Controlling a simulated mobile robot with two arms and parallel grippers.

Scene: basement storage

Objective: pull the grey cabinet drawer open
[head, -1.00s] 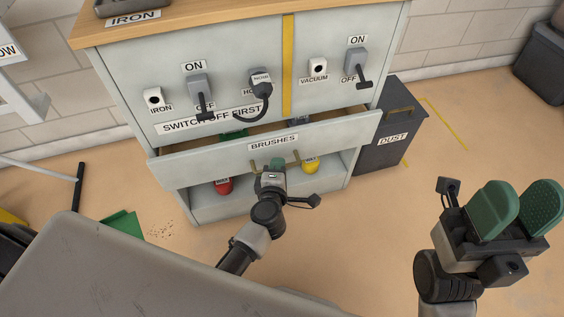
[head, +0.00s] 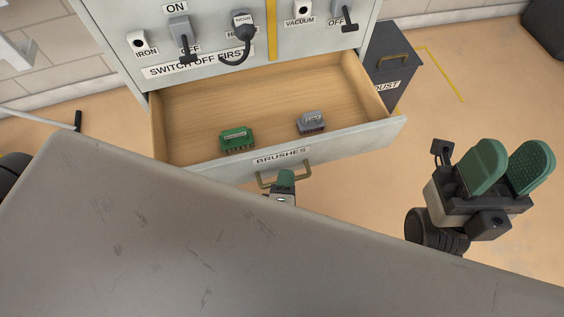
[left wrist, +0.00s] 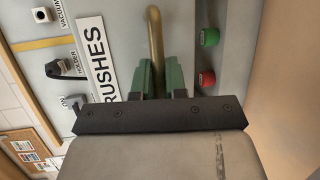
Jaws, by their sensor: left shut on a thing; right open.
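The grey cabinet drawer (head: 222,167), labelled BRUSHES, stands well open in the head view, its wooden inside showing. A green brush (head: 237,139) and a grey brush (head: 311,122) lie in it near the front. My left gripper (head: 285,178) is shut on the brass drawer handle (head: 298,177) at the drawer front. The left wrist view shows the handle (left wrist: 155,50) between the green fingers (left wrist: 159,80). My right gripper (head: 506,168) is open and empty, out to the right over the floor. My left arm is mostly hidden behind a grey surface.
The cabinet face (head: 212,25) above the drawer carries switches and a plugged cord. A dark DUST bin (head: 388,65) stands right of the cabinet. A large scuffed grey surface (head: 200,240) fills the lower foreground. Red (left wrist: 207,79) and green (left wrist: 210,37) round objects show below the drawer in the left wrist view.

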